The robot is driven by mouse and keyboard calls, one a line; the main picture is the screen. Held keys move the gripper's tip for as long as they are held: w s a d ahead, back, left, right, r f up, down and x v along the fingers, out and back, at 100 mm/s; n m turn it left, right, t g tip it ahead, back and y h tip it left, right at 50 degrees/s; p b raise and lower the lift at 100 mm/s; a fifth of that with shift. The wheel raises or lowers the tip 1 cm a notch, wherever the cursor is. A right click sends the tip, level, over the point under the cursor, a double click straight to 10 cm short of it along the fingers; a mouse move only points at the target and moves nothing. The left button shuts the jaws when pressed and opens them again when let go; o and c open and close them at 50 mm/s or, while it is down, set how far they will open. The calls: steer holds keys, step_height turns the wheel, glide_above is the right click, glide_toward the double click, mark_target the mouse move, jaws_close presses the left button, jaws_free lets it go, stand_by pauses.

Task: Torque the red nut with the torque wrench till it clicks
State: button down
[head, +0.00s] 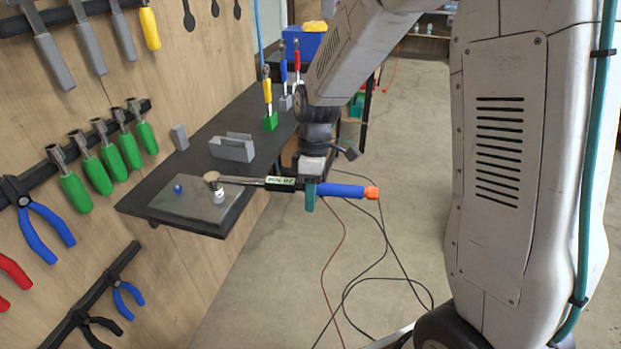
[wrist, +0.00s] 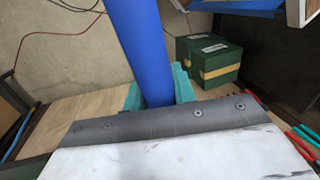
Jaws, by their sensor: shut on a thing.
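My gripper (head: 310,194) is shut on the torque wrench by its blue handle (head: 340,190). The wrench lies roughly level, with an orange end cap at the right and a dark shaft with a label at the left. Its round head (head: 212,177) is over a grey plate (head: 180,210) on the black shelf, just above or on a small white cylinder (head: 219,197). A blue nut (head: 178,188) sits on the plate to the left. I see no red nut; the head may hide it. In the wrist view the blue handle (wrist: 138,45) runs between teal fingers (wrist: 158,92).
The black shelf (head: 225,120) carries a grey holder (head: 233,147) and a green stand (head: 270,122) with a yellow-handled tool. A pegboard wall with pliers and green-handled tools is close on the left. Cables (head: 385,240) lie on the open floor to the right.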

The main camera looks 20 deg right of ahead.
steer(key=shift+w+d+n, duration=0.25)
steer(key=shift+w+n, duration=0.05)
steer(key=shift+w, duration=0.25)
steer(key=shift+w+d+n, duration=0.25)
steer(key=shift+w+n, duration=0.05)
steer(key=shift+w, duration=0.25)
steer(key=shift+r, duration=0.15)
